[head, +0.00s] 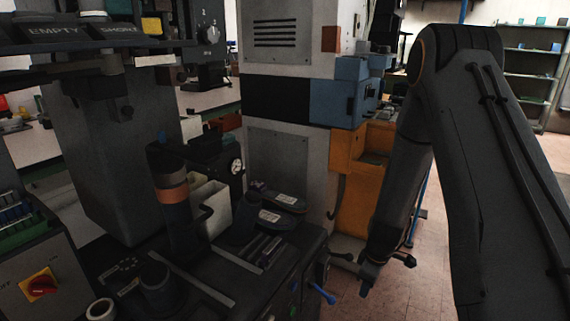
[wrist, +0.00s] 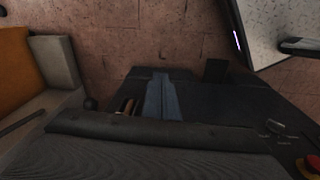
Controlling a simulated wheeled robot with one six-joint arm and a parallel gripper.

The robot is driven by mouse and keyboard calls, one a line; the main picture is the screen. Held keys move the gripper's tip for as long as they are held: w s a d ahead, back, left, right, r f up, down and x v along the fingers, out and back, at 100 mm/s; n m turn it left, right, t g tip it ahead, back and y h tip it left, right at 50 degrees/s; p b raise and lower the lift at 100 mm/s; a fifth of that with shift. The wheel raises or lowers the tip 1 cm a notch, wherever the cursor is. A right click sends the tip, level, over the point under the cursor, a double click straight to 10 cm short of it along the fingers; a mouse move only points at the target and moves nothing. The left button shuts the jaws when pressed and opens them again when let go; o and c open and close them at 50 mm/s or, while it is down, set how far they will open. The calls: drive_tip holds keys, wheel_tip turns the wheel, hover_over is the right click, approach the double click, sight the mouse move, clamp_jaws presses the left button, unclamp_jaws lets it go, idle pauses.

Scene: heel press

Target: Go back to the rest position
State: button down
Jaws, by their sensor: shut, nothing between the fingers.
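My dark arm comes down on the right of the head view. My gripper (head: 366,284) is at its lower end, pointing down over open floor, just right of the press bench (head: 290,262). The gripper looks shut and empty, and it stands apart from the bench. Two dark shoe-shaped pieces with pale labels (head: 283,218) sit on the bench, left of the gripper. In the wrist view a dark, ribbed surface (wrist: 130,155) fills the bottom, with a dark rounded bar along its edge.
An orange cabinet (head: 362,205) stands behind my gripper. Black handles and a blue lever (head: 322,293) stick out from the bench near it. A red rotary switch (head: 38,285) is at the far left. Tiled floor (head: 345,300) is clear below the gripper.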

drive_tip(key=s+a+r+m+p, duration=0.1)
drive_tip(key=s+a+r+m, duration=0.25)
drive_tip(key=r, duration=0.55)
drive_tip(key=s+a+r+m+p, duration=0.15)
drive_tip(key=s+r, duration=0.25)
drive_tip(key=r, duration=0.5)
drive_tip(key=s+a+r+m+g+p, duration=0.1)
drive_tip(key=s+a+r+m, duration=0.2)
drive_tip(key=s+r, duration=0.8)
drive_tip(key=shift+s+a+m, duration=0.2)
drive_tip(key=shift+s+m, duration=0.8)
drive_tip(key=shift+m, duration=0.2)
drive_tip(key=shift+r, duration=0.1)
